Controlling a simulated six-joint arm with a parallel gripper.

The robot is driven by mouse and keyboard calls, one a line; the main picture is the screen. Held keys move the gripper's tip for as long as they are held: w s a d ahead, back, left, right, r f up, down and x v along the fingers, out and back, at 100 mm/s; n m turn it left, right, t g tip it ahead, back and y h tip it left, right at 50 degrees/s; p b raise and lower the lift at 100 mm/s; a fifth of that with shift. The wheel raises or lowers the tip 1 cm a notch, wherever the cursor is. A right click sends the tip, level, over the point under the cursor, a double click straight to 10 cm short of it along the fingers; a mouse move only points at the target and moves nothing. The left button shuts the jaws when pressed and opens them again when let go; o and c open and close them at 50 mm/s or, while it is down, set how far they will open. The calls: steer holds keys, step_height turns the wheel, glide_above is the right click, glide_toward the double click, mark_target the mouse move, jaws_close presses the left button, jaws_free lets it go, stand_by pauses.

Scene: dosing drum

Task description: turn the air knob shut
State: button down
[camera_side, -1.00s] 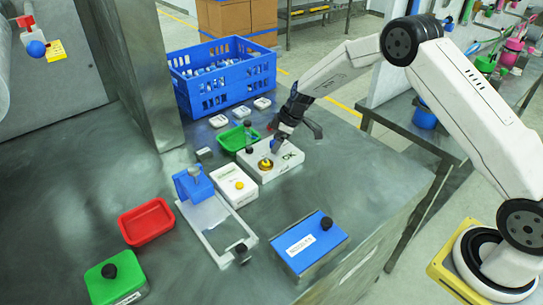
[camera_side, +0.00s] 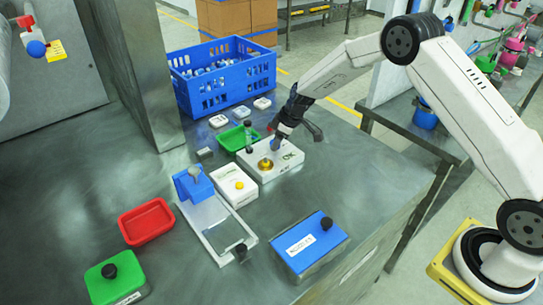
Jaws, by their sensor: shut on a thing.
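A white box (camera_side: 283,170) with green lettering stands near the middle back of the bench. A gold round fitting (camera_side: 265,164) sits on its top. My gripper (camera_side: 275,146) points down at the back of this box, close behind the fitting.
A green tray (camera_side: 226,144) and a thin upright tube (camera_side: 248,130) stand close left of the white box. A blue crate (camera_side: 224,103) is behind. A white box with a yellow button (camera_side: 239,185), a blue lidded box (camera_side: 300,262) and a red tray (camera_side: 147,240) stand in front.

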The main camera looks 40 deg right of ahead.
steer(key=shift+s+a+m+t+h, duration=0.15)
steer(key=shift+m+h, duration=0.35)
steer(key=shift+m, duration=1)
steer(key=shift+w+m+t+h, duration=0.1)
steer(key=shift+m+t+h, duration=0.3)
steer(key=shift+m, duration=1.1)
steer(key=shift+a+m+g+h, duration=0.15)
steer(key=shift+m+h, duration=0.45)
steer(key=shift+m, duration=0.85)
steer(key=shift+a+m+g+h, duration=0.1)
steer(key=shift+m+h, duration=0.5)
steer(key=shift+m, duration=0.85)
steer(key=m+h, duration=0.1)
steer(key=m, duration=0.2)
steer(key=m+g+h, duration=0.1)
steer(key=m, duration=0.2)
steer(key=shift+a, duration=0.1)
steer(key=m, duration=0.2)
steer(key=m+g, duration=0.1)
steer(key=m, duration=0.1)
steer(key=m+g+h, duration=0.1)
steer(key=m, duration=0.1)
steer(key=shift+w, duration=0.25)
steer(key=shift+g, duration=0.3)
steer(key=shift+c, duration=1.1)
jaws_free()
steer(key=shift+a+r, duration=0.1)
steer(key=v, duration=0.7)
steer(key=shift+r, duration=0.3)
